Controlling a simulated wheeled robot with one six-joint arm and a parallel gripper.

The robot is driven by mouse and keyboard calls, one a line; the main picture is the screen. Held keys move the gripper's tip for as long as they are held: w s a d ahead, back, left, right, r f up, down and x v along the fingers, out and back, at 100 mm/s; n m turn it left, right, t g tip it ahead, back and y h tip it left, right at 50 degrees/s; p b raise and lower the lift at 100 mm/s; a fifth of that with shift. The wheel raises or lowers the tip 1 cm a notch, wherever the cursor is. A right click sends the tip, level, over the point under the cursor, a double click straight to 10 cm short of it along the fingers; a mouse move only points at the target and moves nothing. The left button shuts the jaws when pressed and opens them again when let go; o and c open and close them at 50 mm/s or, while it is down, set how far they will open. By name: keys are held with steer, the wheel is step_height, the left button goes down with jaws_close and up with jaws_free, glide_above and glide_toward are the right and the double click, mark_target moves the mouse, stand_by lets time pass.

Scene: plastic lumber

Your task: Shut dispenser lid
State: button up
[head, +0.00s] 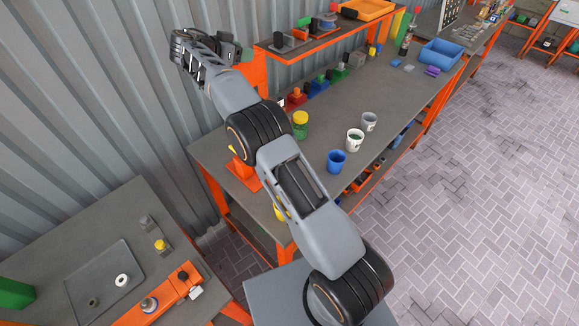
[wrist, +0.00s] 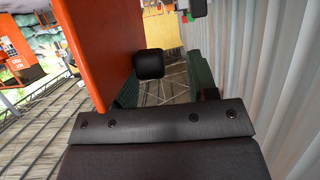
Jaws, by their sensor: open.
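My gripper (head: 234,48) is raised at the left end of the raised shelf, near the wall; its fingers are small and partly hidden in the head view. It is open. An orange panel (head: 254,72) stands close beside it, at the shelf's left end. The wrist view shows a large upright orange panel (wrist: 96,45) with a black knob (wrist: 149,65) on its right side, close ahead of the gripper. I cannot tell for certain whether this panel is the dispenser lid. The dispenser's body is not clearly visible.
The raised shelf (head: 310,45) stands over the back of the long workbench (head: 395,120). A yellow-lidded jar (head: 300,124), a blue cup (head: 336,161) and a white cup (head: 355,141) stand on the bench. The corrugated wall (head: 85,70) is close behind my arm.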

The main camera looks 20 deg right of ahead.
steer(key=shift+w+r+p, duration=0.25)
steer(key=shift+r+p, duration=0.15)
steer(key=shift+p, duration=0.3)
steer(key=f+v, duration=0.1)
steer(key=v, duration=1.3)
steer(key=s+d+f+n+g+y+b, duration=0.2)
steer(key=s+d+f+n+y+b, duration=0.5)
steer(key=s+d+n, duration=0.4)
steer(key=s+f+n+y+b, duration=0.1)
steer(key=s+f+b, duration=0.3)
steer(key=s+f, duration=0.6)
steer(key=s+d+f+n+y+b, duration=0.1)
steer(key=s+f+y+b, duration=0.3)
steer(key=s+f, duration=0.5)
steer(key=shift+s+d+f+n, duration=0.2)
steer(key=shift+s+f+n, duration=0.2)
steer(key=shift+s, duration=2.4)
